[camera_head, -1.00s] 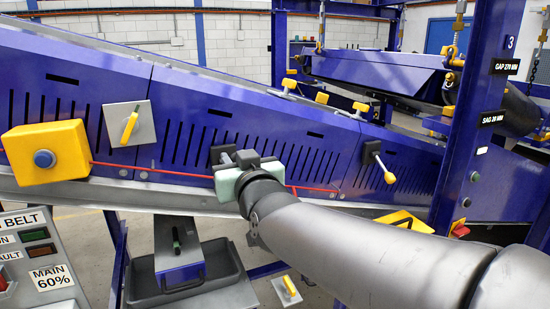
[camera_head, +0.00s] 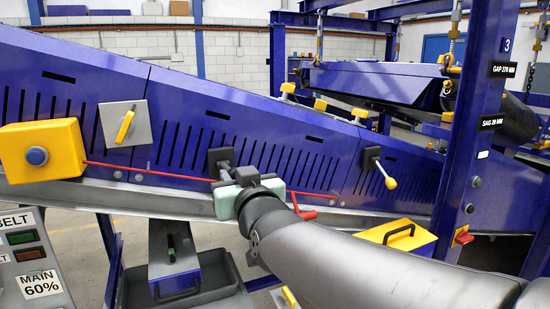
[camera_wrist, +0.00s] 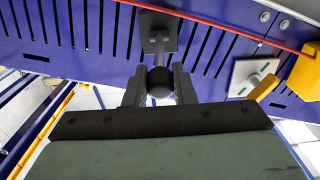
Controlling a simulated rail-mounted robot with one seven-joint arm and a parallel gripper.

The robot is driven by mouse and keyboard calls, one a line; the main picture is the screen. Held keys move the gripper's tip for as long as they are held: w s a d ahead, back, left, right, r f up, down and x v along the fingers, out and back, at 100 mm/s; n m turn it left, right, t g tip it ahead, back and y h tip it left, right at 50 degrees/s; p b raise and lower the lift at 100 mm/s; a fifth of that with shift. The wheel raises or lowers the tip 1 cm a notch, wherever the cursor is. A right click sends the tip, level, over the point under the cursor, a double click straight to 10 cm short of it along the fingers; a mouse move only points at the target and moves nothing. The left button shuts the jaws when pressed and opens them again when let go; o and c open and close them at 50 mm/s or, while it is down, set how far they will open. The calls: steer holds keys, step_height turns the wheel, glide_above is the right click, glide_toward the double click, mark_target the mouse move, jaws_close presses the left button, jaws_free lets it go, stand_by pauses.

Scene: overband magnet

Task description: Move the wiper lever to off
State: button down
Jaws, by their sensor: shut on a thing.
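A lever (camera_wrist: 157,42) with a dark ball knob (camera_wrist: 160,83) is mounted on a small black plate (camera_head: 219,158) on the blue side panel. My gripper (camera_head: 233,176) is shut on its knob, and the fingers stand on either side of the knob in the wrist view (camera_wrist: 158,80). The lever slopes down and outward from its plate. Its knob is mostly hidden by my gripper in the head view. No label naming this lever is readable.
A yellow handle on a grey plate (camera_head: 125,126) and a yellow button box (camera_head: 40,152) are to the left. A red cord (camera_head: 150,173) runs along the panel near my gripper.

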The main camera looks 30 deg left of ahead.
steer(key=shift+f+b, duration=0.6)
steer(key=shift+f, duration=0.35)
step_height(320, 180, down, 3)
steer(key=b, duration=0.3)
steer(key=shift+w+a, duration=0.1)
steer(key=shift+a, duration=0.05)
steer(key=shift+b, duration=0.35)
steer(key=f+b, duration=0.2)
steer(key=shift+w+a+f+b, duration=0.3)
steer(key=shift+w+a, duration=0.05)
steer(key=shift+a, duration=0.05)
steer(key=c, duration=1.1)
jaws_free()
steer(key=shift+r, duration=0.25)
